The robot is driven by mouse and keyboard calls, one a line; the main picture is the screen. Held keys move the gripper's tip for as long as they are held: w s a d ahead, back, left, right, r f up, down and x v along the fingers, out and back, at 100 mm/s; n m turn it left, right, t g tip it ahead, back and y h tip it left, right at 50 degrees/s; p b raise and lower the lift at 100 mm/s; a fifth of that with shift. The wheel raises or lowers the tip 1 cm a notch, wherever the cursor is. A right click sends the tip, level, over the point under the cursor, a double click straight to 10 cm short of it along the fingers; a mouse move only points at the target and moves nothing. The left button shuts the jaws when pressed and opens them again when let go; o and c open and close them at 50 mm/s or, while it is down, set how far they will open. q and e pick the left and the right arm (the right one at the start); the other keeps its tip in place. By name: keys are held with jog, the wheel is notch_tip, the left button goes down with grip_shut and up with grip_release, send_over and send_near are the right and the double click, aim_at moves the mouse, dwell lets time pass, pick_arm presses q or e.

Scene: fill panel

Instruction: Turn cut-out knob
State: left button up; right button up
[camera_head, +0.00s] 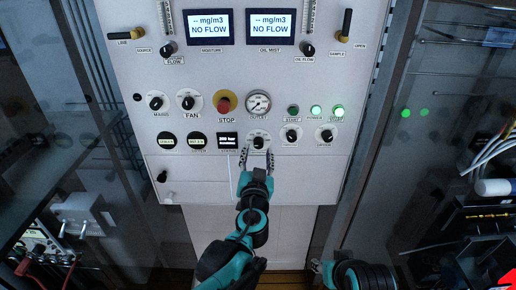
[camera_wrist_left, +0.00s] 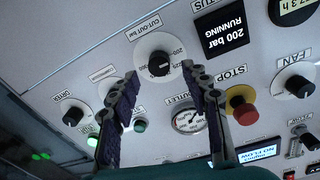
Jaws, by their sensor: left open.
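The cut-out knob (camera_head: 258,142) is a small black knob on a round white scale plate, low in the middle of the panel. In the left wrist view the cut-out knob (camera_wrist_left: 160,64) shows at the upper middle under a "CUT-OUT bar" label. My left gripper (camera_head: 257,157) is open in front of the panel, just below the knob in the head view. In the left wrist view its two fingertips (camera_wrist_left: 161,76) flank the knob's lower side, with nothing between them. I cannot tell whether they touch the panel. My right gripper is not seen.
The status display (camera_wrist_left: 222,34) reads "200 bar RUNNING". The red STOP button (camera_head: 225,103), outlet gauge (camera_head: 258,104) and fan knob (camera_head: 188,102) are above the cut-out knob. Other knobs (camera_head: 292,135) are close on its right. Part of my right arm shows at the bottom.

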pick_arm(q)
jog(key=s, duration=0.8)
jog(key=shift+a, duration=0.2)
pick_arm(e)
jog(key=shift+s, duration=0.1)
pick_arm(q)
jog(key=s+a+f+n+g+y+b, duration=0.2)
jog(key=s+a+f+g, duration=0.1)
jog(key=a+f, duration=0.5)
jog(key=s+a+f+n+g+y+b, duration=0.2)
jog(key=s+a+f+g+b, duration=0.15)
jog(key=a+f, duration=0.45)
jog(key=s+a+f+g+h+b, duration=0.1)
jog(key=s+f+g+h+b, duration=0.1)
jog(key=s+f, duration=0.6)
jog(key=shift+s+f+m+g+h, duration=0.15)
jog(key=shift+s+m+g+h, duration=0.25)
jog(key=shift+s+g+h, duration=0.55)
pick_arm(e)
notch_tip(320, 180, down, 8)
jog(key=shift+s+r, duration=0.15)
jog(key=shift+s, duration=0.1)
pick_arm(q)
jog(key=shift+a+y, duration=0.1)
jog(key=shift+y, duration=0.15)
